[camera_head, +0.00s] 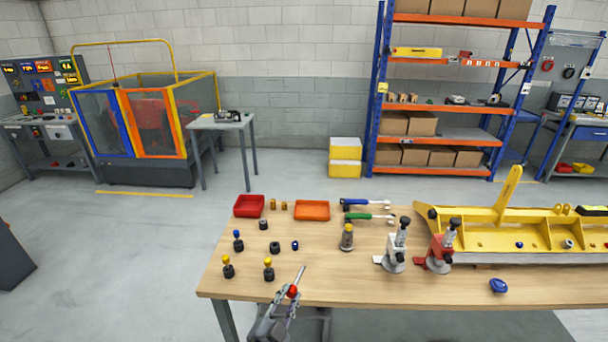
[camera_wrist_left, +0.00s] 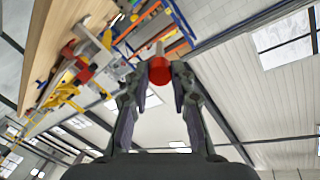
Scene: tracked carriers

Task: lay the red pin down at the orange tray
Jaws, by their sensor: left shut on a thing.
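The red pin has a red head (camera_head: 292,292) and a grey shaft that points up and away, tilted, in the head view. My left gripper (camera_head: 287,302) is shut on the pin's red end, at the near edge of the table. In the left wrist view the red pin (camera_wrist_left: 159,71) sits between the fingertips of the left gripper (camera_wrist_left: 157,88), its shaft pointing away from the camera. The orange tray (camera_head: 312,210) lies empty at the far side of the table, beyond the gripper. My right gripper is not in view.
A red tray (camera_head: 249,206) stands left of the orange tray on the wooden table (camera_head: 330,275). Several small dark holders, some with blue or yellow pins, stand at the left. Two clamp-like fixtures (camera_head: 395,250) and a yellow carrier (camera_head: 500,225) stand at the right.

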